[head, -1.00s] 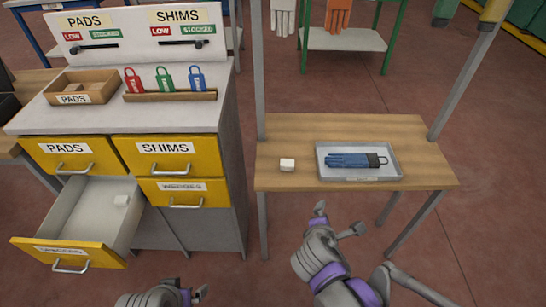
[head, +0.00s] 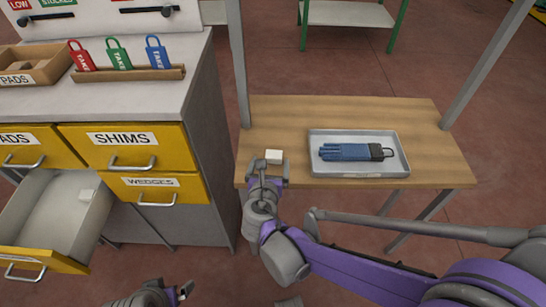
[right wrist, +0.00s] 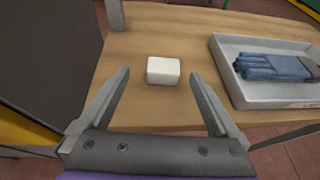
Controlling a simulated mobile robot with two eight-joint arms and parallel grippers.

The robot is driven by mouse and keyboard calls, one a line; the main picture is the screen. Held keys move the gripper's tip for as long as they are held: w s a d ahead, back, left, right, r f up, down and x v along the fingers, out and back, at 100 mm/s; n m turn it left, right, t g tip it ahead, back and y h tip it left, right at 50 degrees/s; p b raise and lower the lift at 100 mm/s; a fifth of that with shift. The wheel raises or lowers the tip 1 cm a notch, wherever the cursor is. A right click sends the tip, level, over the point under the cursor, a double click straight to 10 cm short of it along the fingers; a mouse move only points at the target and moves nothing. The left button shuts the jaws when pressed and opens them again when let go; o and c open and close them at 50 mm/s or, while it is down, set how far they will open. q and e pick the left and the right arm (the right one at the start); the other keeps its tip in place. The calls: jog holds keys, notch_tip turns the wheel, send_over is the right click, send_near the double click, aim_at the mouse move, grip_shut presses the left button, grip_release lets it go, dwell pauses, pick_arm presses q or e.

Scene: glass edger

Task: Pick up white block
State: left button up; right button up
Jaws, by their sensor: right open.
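A small white block (head: 274,157) sits on the wooden table near its front left corner. In the right wrist view the block (right wrist: 164,70) lies ahead of and between my open fingers, on bare wood. My right gripper (head: 267,172) is open and empty at the table's front edge, just short of the block; its fingers (right wrist: 155,100) do not appear to touch it.
A grey tray (head: 316,166) with a blue glove (head: 350,152) stands right of the block. A table post (head: 240,80) rises at the left corner. The yellow-fronted cabinet (head: 190,187) stands left, its lower drawer (head: 30,215) pulled out.

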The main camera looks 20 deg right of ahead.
aim_at(273, 158)
jog(key=x, duration=0.2)
jog(key=b+x, duration=0.1)
jog(key=x, duration=0.3)
jog(key=shift+s+d+f, duration=0.2)
jog(key=shift+d, duration=0.05)
jog(key=c, duration=1.4)
